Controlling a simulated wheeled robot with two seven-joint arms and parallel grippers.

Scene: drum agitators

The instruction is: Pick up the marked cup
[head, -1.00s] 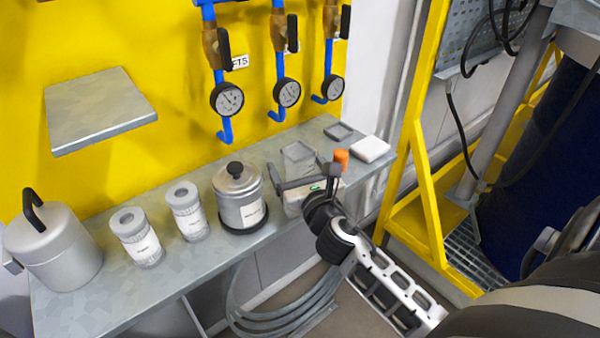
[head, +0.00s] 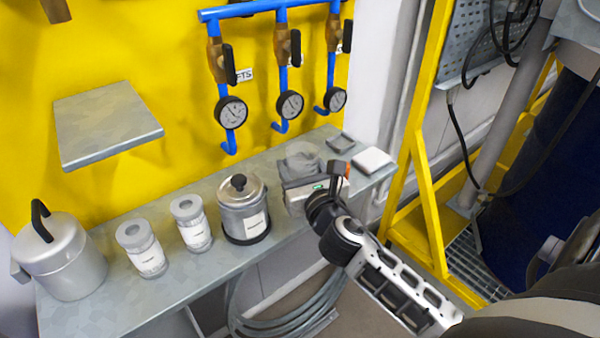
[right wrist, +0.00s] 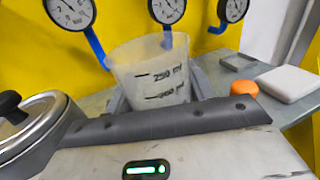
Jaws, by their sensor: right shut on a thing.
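The marked cup is a translucent white beaker with a black "250 ml" marking. It shows large in the right wrist view (right wrist: 152,68), tilted a little in the picture. In the head view its top (head: 303,156) shows behind my right gripper (head: 308,177), near the right end of the shelf. My right gripper is shut on the cup. A dark finger bar crosses in front of it in the wrist view and hides its lower part. I cannot tell whether its base touches the shelf. My left gripper is not in view.
On the grey shelf (head: 110,300), a lidded pot (head: 243,208) stands just left of the cup. Two labelled jars and a large canister (head: 62,258) stand farther left. An orange cap (right wrist: 244,88) and white block (head: 372,160) are at right. Gauges (head: 291,104) hang behind.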

